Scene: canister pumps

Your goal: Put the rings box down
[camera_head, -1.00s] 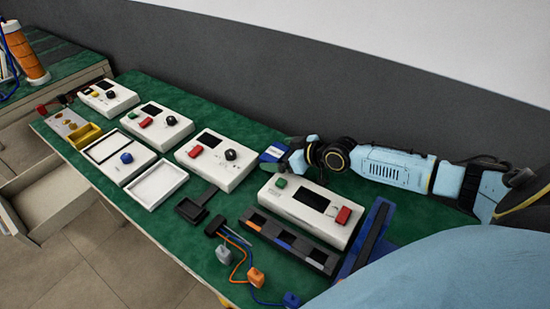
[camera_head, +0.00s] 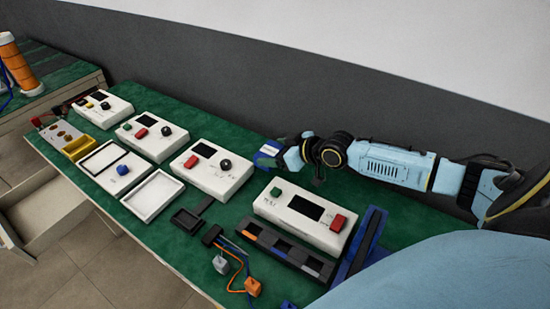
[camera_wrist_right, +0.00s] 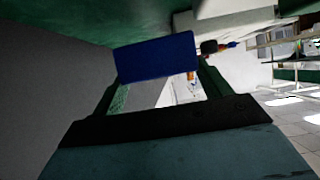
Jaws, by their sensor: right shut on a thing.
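The rings box, which I take to be the small blue box (camera_head: 267,153), is at the end of my right arm near the table's back edge. My right gripper (camera_head: 283,154) is shut on it. In the right wrist view the blue box (camera_wrist_right: 157,57) sits between the two dark fingers (camera_wrist_right: 158,88) of that gripper. In the head view the box is behind the gap between two white pump units. I cannot tell whether it touches the green table top (camera_head: 240,220). My left gripper is not in view.
White pump units (camera_head: 305,216) and (camera_head: 212,168) stand in front of the gripper. A dark slotted tray (camera_head: 285,250), an open white tray (camera_head: 152,197) and cables with small blocks (camera_head: 252,287) lie along the front. A grey wall (camera_head: 330,90) rises behind the table.

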